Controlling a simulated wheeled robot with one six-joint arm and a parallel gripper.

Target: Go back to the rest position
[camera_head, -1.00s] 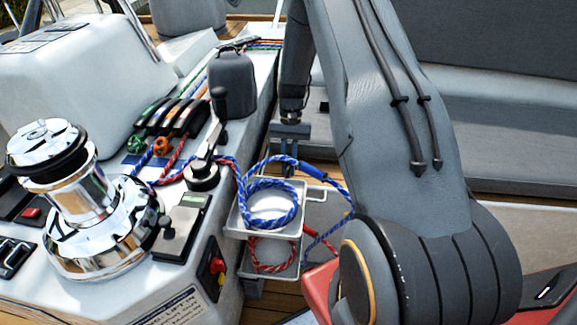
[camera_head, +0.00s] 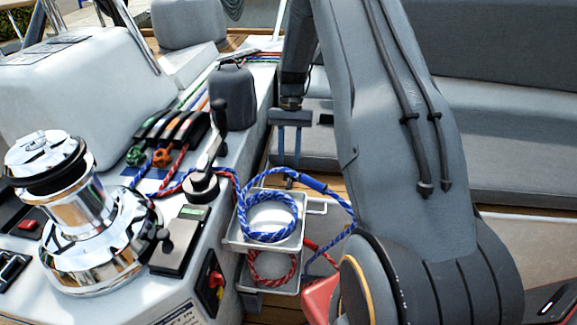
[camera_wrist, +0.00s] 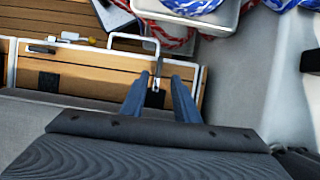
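My gripper (camera_head: 289,150) hangs pointing down behind the trays, beside the cockpit bench. Its two blue fingers are apart with nothing between them, which the wrist view (camera_wrist: 159,85) also shows. A blue rope coil (camera_head: 270,213) lies in the upper white tray (camera_head: 232,243). A red rope coil (camera_head: 272,266) lies in the lower tray (camera_head: 266,287). The gripper is clear of both coils. Both trays show only partly in the wrist view, at its top edge.
A chrome winch (camera_head: 88,230) and a row of rope clutches (camera_head: 175,130) stand on the left coaming, with a black-handled lever (camera_head: 213,140) near the trays. A grey bench (camera_head: 520,165) lies to the right. Wooden floor (camera_wrist: 85,75) shows below the gripper.

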